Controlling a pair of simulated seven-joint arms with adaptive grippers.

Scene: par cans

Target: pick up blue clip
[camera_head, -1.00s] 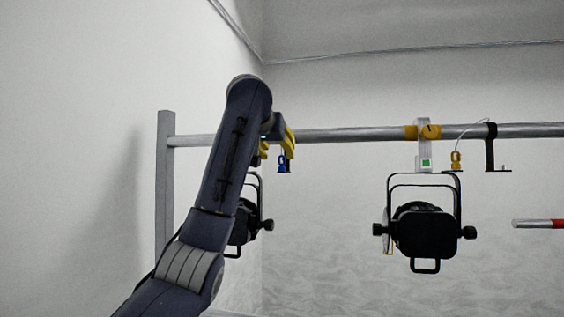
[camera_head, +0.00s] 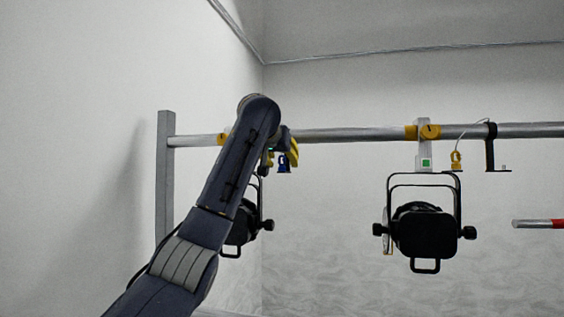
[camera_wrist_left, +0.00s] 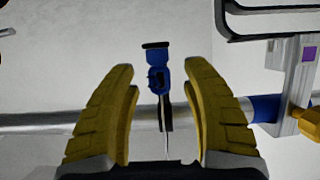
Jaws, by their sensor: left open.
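The blue clip (camera_head: 284,161) hangs just below the horizontal pipe at the left, close by my left gripper (camera_head: 282,150). In the left wrist view the blue clip (camera_wrist_left: 157,74) has a dark flat end and a thin dark cord or strap running from it. It shows between and a little beyond the yellow fingers of my left gripper (camera_wrist_left: 160,95). The fingers are open, with a visible gap on both sides of the clip. My arm hides part of the pipe and of the left lamp. My right gripper is not in view.
The grey pipe (camera_head: 360,134) runs across from a post (camera_head: 165,185). A black lamp (camera_head: 244,222) hangs behind my arm, another lamp (camera_head: 424,232) at centre right. A yellow clip (camera_head: 456,160) and black bracket (camera_head: 491,147) hang further right. A red-tipped rod (camera_head: 540,223) juts in.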

